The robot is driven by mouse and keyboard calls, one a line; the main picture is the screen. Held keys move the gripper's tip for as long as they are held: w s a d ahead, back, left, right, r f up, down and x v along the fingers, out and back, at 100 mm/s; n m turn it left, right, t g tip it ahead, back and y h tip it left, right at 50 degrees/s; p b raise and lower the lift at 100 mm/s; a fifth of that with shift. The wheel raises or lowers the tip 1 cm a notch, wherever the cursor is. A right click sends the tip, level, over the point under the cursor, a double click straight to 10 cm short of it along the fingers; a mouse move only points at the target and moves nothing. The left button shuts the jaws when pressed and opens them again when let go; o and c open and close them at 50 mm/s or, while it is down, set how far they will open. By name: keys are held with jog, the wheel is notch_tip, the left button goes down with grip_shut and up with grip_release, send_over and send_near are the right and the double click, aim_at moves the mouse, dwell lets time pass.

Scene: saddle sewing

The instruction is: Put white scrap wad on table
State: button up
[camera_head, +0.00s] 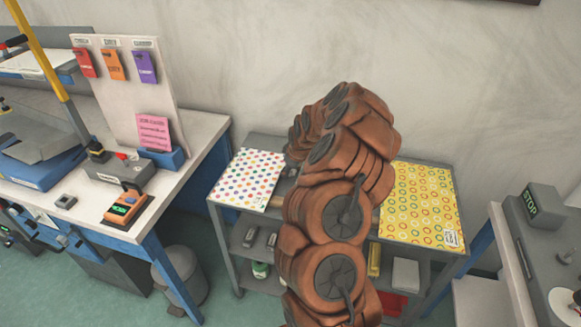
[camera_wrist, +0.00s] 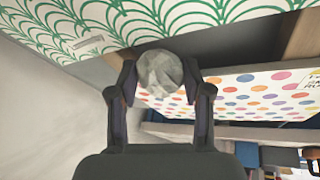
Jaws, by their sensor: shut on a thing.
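The white scrap wad (camera_wrist: 158,70), a crumpled pale ball, is between the fingertips of my gripper (camera_wrist: 160,82) in the wrist view. My gripper is shut on it. Beyond the wad are a polka-dot sheet (camera_wrist: 255,92) and a green scallop-patterned sheet (camera_wrist: 70,22). In the head view, my brown segmented arm hides the gripper and wad. It reaches over a grey shelved table (camera_head: 222,212) with the polka-dot sheet (camera_head: 250,180) at left and a yellow ring-patterned sheet (camera_head: 418,205) at right. I cannot tell whether the wad touches a surface.
A blue-framed workbench (camera_head: 200,140) stands at left with an orange device (camera_head: 127,207) and a tag board (camera_head: 130,75). A grey bin (camera_head: 180,278) is beneath its right side. A STOP box (camera_head: 541,205) is at right. The wall is close behind the grey table.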

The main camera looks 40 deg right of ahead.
jog(key=shift+f+b, duration=0.35)
jog(key=shift+b, duration=0.05)
jog(key=shift+f+b, duration=0.3)
jog(key=o, duration=0.7)
jog(key=shift+r, duration=0.15)
jog(key=shift+r+p, duration=0.6)
jog(key=shift+p, duration=0.2)
jog(key=b+v, duration=0.4)
jog(key=v, duration=0.7)
jog(key=shift+s+r, duration=0.2)
jog(key=shift+r, duration=0.15)
